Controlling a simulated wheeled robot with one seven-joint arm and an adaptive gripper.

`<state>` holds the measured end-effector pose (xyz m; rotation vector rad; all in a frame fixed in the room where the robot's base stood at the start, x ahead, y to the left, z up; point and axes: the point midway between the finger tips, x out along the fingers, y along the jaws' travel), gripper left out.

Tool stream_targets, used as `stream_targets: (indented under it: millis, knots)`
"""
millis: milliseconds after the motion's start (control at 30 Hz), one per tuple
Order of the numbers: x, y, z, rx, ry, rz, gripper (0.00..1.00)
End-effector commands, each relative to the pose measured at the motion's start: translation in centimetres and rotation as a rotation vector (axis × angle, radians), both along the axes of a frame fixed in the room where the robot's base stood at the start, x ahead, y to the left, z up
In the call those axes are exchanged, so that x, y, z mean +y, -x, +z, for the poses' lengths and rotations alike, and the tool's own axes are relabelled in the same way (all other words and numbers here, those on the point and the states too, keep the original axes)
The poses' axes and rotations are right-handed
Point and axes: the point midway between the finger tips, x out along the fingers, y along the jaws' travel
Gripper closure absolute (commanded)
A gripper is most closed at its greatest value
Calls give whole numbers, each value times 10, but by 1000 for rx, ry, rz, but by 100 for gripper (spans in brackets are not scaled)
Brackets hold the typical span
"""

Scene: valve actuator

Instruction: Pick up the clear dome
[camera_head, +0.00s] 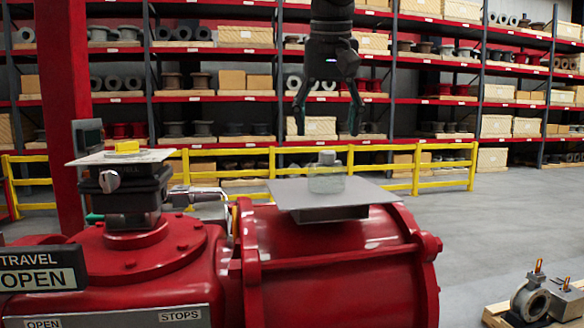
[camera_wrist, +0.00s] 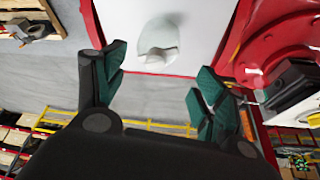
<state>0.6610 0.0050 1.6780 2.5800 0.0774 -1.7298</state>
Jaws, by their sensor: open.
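The clear dome (camera_head: 326,177) stands upright on a flat grey plate (camera_head: 374,192) on top of the red actuator cylinder. It is see-through and has a grey knob on top. My gripper (camera_head: 328,128) hangs above the dome, pointing down, with its fingers spread and empty. A gap shows between the fingertips and the dome. In the wrist view the dome (camera_wrist: 158,42) lies on the pale plate (camera_wrist: 205,20), beyond the fingertips and between their lines. My open gripper (camera_wrist: 158,80) shows green finger pads there.
To the left, a second plate (camera_head: 95,159) holds a yellow object (camera_head: 126,147) above a black switch box (camera_head: 130,190). A red post (camera_head: 62,110) stands behind. A yellow railing (camera_head: 420,168) and shelves are at the back. A valve (camera_head: 530,298) sits on a pallet at lower right.

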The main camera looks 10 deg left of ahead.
Motion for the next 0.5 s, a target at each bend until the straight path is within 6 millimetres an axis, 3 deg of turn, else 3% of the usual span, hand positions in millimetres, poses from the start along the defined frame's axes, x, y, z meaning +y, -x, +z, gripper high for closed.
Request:
stream_targets:
  millis: [300,500]
  knots:
    - [2,-15,-35,3,0,5,12]
    - [4,-20,-49,0,0,6,12]
